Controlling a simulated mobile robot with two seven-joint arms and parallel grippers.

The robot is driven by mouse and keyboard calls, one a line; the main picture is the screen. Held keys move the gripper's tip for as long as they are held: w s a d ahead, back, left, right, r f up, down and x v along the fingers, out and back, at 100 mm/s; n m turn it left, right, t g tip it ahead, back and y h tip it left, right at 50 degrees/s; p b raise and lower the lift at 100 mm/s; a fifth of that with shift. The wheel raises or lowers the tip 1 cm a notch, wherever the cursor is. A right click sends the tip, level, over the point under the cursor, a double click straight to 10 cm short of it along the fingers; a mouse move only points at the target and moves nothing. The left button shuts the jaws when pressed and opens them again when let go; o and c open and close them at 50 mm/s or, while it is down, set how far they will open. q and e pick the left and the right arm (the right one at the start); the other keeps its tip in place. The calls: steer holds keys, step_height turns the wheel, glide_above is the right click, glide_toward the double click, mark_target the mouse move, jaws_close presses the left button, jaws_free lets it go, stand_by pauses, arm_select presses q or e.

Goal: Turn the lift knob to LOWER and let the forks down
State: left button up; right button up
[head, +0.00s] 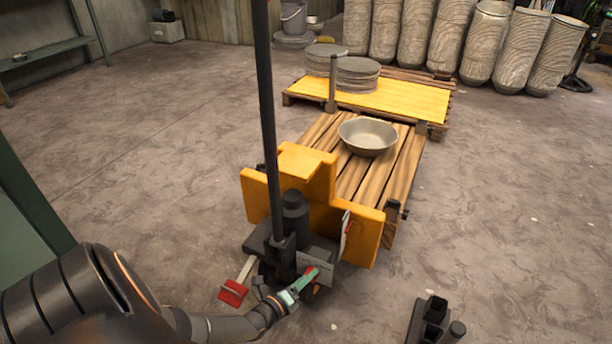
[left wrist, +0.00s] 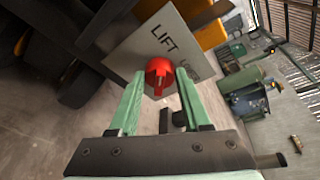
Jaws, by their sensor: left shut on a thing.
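The yellow pallet jack (head: 318,190) stands mid-floor with its black handle upright. Its white plate (head: 318,255), also in the left wrist view (left wrist: 135,48), reads LIFT, with a second word partly covered by a finger. The red lift knob (left wrist: 160,75) sits on this plate, its pointer bar along the fingers. My left gripper (head: 301,280) is shut on the knob, with a green finger on each side in the left wrist view (left wrist: 158,80). The forks are hidden under a wooden pallet (head: 400,180) bearing a grey bowl (head: 368,137). My right gripper is not identifiable.
A second pallet (head: 410,100) with a yellow top and stacked grey discs (head: 357,70) stands behind. Tall wrapped cylinders (head: 445,35) line the back. A red pedal (head: 233,292) sticks out left of the jack. A black object (head: 433,320) is at lower right. Floor at left is clear.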

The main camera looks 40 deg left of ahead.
arm_select(q)
jaws_close()
